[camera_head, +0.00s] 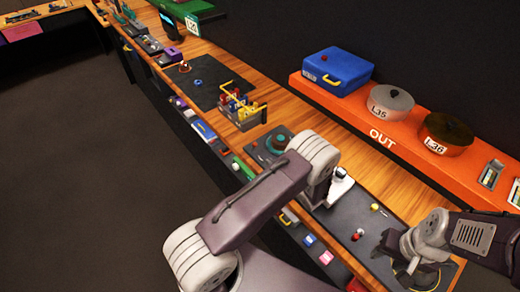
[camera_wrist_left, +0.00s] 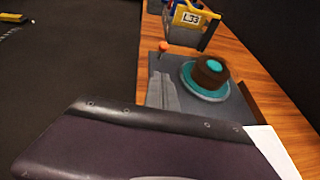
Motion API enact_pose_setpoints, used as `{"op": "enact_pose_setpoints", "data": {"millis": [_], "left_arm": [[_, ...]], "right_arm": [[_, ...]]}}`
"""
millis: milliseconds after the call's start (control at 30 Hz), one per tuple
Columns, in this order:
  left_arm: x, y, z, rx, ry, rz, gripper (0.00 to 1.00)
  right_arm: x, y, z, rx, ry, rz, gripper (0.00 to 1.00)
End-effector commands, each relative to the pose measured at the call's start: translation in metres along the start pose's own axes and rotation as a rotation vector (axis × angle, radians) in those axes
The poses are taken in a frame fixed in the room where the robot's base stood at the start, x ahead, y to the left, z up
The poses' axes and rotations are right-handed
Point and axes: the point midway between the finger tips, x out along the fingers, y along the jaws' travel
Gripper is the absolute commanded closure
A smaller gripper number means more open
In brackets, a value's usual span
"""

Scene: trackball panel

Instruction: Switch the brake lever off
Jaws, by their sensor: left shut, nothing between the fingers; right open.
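A dark trackball panel lies on the wooden counter in the head view, with a teal-ringed round ball (camera_head: 281,140). In the left wrist view the ball (camera_wrist_left: 210,70) is brown with a teal top and sits in a teal ring. A small lever with an orange knob (camera_wrist_left: 164,46) stands at the panel's far left corner; I cannot tell for sure that it is the brake lever. My left gripper (camera_head: 325,198) is shut and empty, to the lower right of the trackball panel, partly hidden by my arm. My right gripper (camera_head: 392,250) is open at the lower right, over another dark panel.
The dark panel there carries a red knob (camera_head: 358,235) and a yellow knob (camera_head: 374,207). A yellow rack (camera_head: 250,113) with colored items stands beyond the trackball. An orange shelf (camera_head: 345,105) holds a blue case (camera_head: 338,70) and two round pots. Open floor (camera_head: 80,180) lies left.

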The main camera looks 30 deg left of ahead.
Motion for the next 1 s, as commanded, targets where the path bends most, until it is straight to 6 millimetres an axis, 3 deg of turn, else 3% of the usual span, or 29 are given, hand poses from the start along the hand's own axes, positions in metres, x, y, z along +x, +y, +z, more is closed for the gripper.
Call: {"op": "enact_pose_setpoints", "data": {"millis": [200, 400, 600, 1000], "left_arm": [[0.047, 0.002, 0.003, -0.001, 0.0, 0.005, 1.0], [0.073, 0.001, 0.018, -0.002, 0.0, 0.002, 1.0], [0.084, 0.0, 0.022, 0.0, 0.0, 0.0, 1.0], [0.084, 0.0, 0.023, -0.002, 0.009, 0.0, 1.0]], "right_arm": [[-0.015, 0.0, -0.002, 0.0, 0.0, 0.0, 0.57], [-0.029, -0.001, -0.003, 0.0, 0.0, 0.0, 0.57], [-0.032, -0.001, -0.003, 0.0, 0.0, 0.0, 0.57], [-0.032, -0.001, -0.003, 0.0, 0.0, 0.0, 0.57]]}}
